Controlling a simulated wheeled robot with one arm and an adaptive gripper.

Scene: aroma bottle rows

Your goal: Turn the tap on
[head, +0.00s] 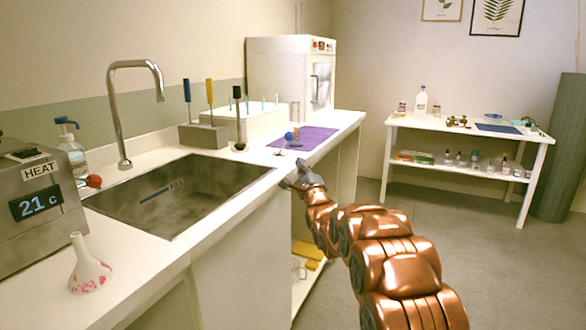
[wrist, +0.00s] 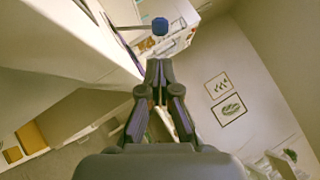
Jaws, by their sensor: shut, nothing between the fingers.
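The silver gooseneck tap (head: 112,105) rises behind the sink (head: 165,200), its spout bent over the basin. A round blue knob (head: 289,136) on a thin stem stands at the counter right of the sink; it also shows in the wrist view (wrist: 160,26), on a metal rod beyond my fingertips. A red knob-like piece (head: 94,181) is at the sink's left edge. I cannot tell for certain that either works the tap. My gripper (head: 301,172) is at the counter's front edge, just short of the blue knob. In the wrist view it (wrist: 159,66) is shut and empty.
A purple mat (head: 318,137) lies behind the blue knob. A holder with coloured tools (head: 203,135) stands behind the sink. A pump bottle (head: 70,150), a heater box (head: 35,205) and a spotted flask (head: 90,272) are on the left. The floor right of the counter is clear.

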